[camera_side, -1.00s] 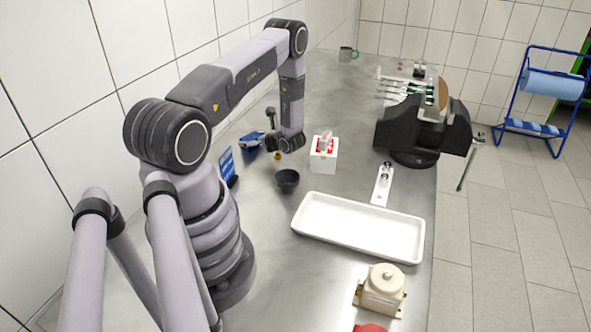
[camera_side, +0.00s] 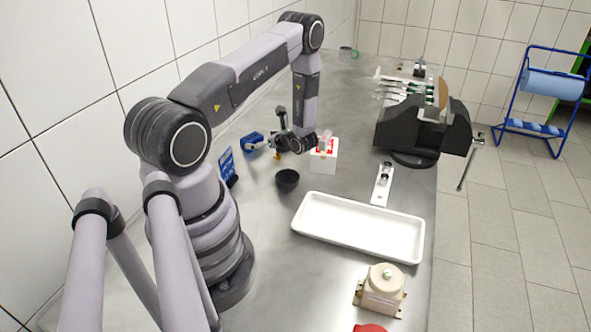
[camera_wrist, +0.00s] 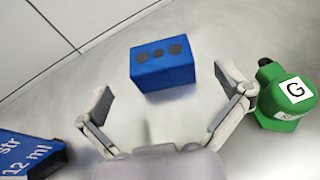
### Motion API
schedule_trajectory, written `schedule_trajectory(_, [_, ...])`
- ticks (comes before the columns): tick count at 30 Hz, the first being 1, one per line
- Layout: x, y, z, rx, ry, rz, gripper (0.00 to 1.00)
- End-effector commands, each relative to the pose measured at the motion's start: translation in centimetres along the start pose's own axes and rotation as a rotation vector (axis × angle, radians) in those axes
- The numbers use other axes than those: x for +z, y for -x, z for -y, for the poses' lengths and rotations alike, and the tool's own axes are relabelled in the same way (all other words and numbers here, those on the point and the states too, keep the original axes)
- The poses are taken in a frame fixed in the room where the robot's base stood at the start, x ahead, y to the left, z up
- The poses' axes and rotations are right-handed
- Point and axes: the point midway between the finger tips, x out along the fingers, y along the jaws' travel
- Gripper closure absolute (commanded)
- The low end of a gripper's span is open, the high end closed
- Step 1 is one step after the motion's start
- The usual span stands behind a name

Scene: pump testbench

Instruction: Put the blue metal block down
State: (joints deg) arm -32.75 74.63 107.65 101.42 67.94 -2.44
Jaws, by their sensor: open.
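The blue metal block (camera_wrist: 163,66) stands on the steel table in the wrist view, with several dark round holes in its top. It lies just beyond my gripper (camera_wrist: 163,90), whose two fingers are spread wide apart with nothing between them. In the side view the blue block (camera_side: 253,141) sits on the table near the wall, to the left of my gripper (camera_side: 268,147). The block is apart from the fingers, and its side facing the wall is hidden.
A blue labelled box (camera_wrist: 28,152) is at lower left.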

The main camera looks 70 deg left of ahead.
Motion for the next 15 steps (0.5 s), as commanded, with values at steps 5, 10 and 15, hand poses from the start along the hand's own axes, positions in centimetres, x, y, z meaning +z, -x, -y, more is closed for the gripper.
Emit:
schedule_trajectory(5, [0.0,4.1,0.1,-0.005,-0.001,0.0,0.0])
schedule_trajectory(10, [0.0,6.5,0.1,-0.003,0.0,0.0,0.0])
schedule_trajectory(15, [1.2,8.3,0.3,0.007,0.035,-0.004,0.0])
